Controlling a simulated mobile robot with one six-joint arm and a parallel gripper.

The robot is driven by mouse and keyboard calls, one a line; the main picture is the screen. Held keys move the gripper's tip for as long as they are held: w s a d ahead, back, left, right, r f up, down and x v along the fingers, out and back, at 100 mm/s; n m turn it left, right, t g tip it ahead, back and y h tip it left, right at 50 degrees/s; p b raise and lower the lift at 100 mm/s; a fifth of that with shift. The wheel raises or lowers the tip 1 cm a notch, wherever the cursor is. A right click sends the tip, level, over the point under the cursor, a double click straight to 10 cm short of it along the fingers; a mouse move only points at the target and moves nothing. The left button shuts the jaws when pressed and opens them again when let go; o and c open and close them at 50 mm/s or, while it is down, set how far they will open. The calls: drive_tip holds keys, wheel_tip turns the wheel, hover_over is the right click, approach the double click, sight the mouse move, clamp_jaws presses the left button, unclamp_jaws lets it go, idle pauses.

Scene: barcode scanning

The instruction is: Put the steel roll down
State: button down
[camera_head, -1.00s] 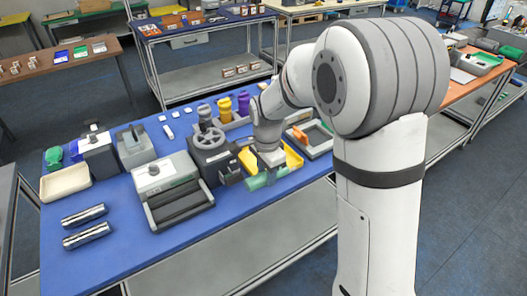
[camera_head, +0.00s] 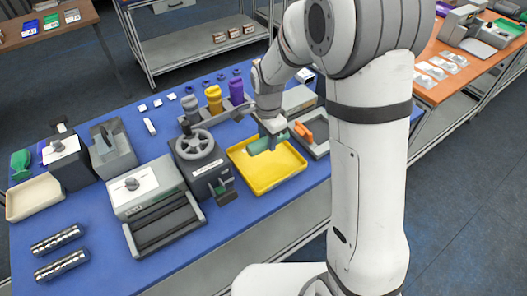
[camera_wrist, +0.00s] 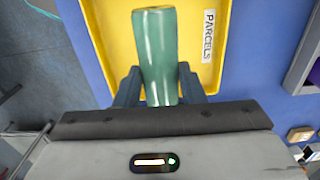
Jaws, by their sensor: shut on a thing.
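My gripper (camera_head: 274,140) is shut on a glossy teal-green roll (camera_wrist: 156,50), its two dark fingers (camera_wrist: 157,85) on either side of one end. In the head view the roll (camera_head: 257,147) lies sideways over the back part of a yellow tray (camera_head: 265,184). Whether it touches the tray cannot be told. In the wrist view the tray (camera_wrist: 104,28) lies behind the roll and carries a PARCELS label (camera_wrist: 208,36). Two shiny steel rolls (camera_head: 58,239) (camera_head: 61,265) lie apart at the left on the blue table.
A dark machine with a handwheel (camera_head: 195,143) stands just left of the tray. A grey tray with an orange item (camera_head: 303,132) is close on its right. Several bottles (camera_head: 214,98) stand behind. The front of the tray is clear.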

sight(266, 161)
drive_tip(key=shift+s+a+f+p, duration=0.1)
drive_tip(key=shift+f+p, duration=0.1)
drive_tip(key=shift+f, duration=0.9)
drive_tip(key=shift+w+a+f+p, duration=0.1)
drive_tip(key=shift+f+p, duration=0.1)
drive_tip(key=shift+f, duration=0.95)
drive_tip(key=shift+s+a+f+p, duration=0.1)
drive_tip(key=shift+f+p, duration=0.1)
drive_tip(key=shift+f, duration=0.9)
drive_tip(key=shift+f, duration=0.25)
drive_tip(key=c, duration=0.9)
unclamp_jaws()
drive_tip(key=shift+r, duration=0.1)
